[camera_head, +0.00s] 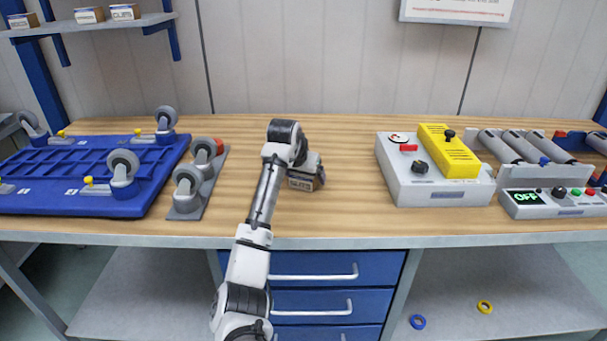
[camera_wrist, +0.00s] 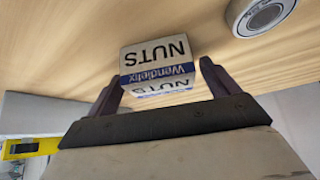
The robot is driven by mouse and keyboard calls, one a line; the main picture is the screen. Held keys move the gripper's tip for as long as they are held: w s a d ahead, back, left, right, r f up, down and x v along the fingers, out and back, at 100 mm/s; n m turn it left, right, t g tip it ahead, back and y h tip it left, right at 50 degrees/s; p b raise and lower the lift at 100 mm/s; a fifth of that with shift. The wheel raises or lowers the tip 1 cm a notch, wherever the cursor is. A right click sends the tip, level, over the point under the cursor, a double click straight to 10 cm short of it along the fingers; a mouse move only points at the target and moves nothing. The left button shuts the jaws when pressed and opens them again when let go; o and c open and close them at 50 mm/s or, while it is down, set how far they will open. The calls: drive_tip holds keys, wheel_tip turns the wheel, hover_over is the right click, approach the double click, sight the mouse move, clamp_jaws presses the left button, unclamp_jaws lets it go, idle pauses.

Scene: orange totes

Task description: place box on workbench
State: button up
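A small box (camera_head: 303,180) with a white and blue label sits at or just above the wooden workbench (camera_head: 340,215) top, right under the end of my arm. In the wrist view the box (camera_wrist: 157,66) reads "NUTS" upside down. My gripper (camera_wrist: 162,74) has its two dark fingers spread on either side of the box. A narrow gap shows between the right finger and the box; contact on the left is unclear. The head view shows my gripper (camera_head: 309,165) over the box, partly hiding it. Whether the box's underside touches the bench is hidden.
A blue tray (camera_head: 75,205) and grey caster wheels (camera_head: 188,190) stand left. A grey control box (camera_head: 440,190) with a yellow module and a roller unit (camera_head: 545,205) stand right. Small boxes (camera_head: 90,15) sit on a shelf. Bare wood surrounds the box.

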drive_tip(key=b+v, duration=0.1)
drive_tip(key=v, duration=1.1)
drive_tip(key=shift+b, duration=0.3)
drive_tip(key=shift+r, duration=0.15)
